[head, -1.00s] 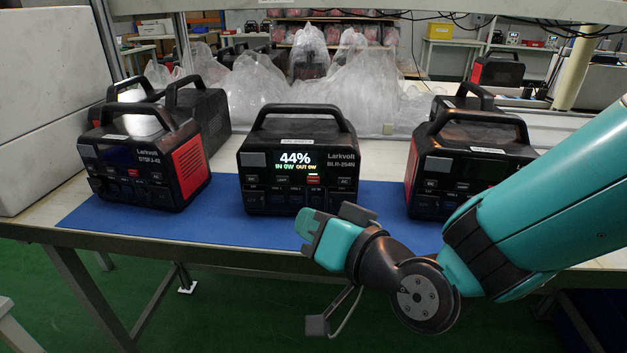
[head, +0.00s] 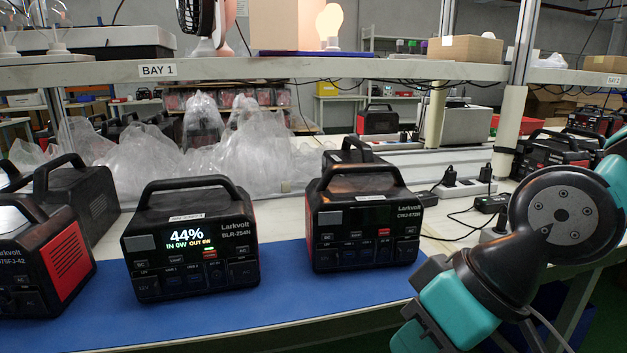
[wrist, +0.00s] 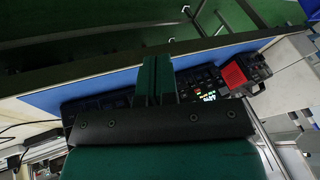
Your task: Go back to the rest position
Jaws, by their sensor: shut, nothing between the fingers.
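My gripper (wrist: 155,72) shows in the wrist view with its teal fingers together and nothing between them. In the head view my teal and black wrist is at the lower right, in front of the bench edge, clear of the power stations. The middle power station (head: 190,245), black with a lit 44% screen, stands upright on the blue mat (head: 310,300). To its right stands another black power station (head: 365,222) with a dark screen. A third, with a red side panel (head: 67,255), is cut off at the left edge.
A shelf (head: 380,72) marked BAY 1 crosses above the bench, with a fan (head: 205,22) and a lit bulb lamp (head: 329,22) on it. Clear plastic bags (head: 250,150) lie behind the stations. Black plugs and cables (head: 462,182) lie at the back right. The front of the mat is bare.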

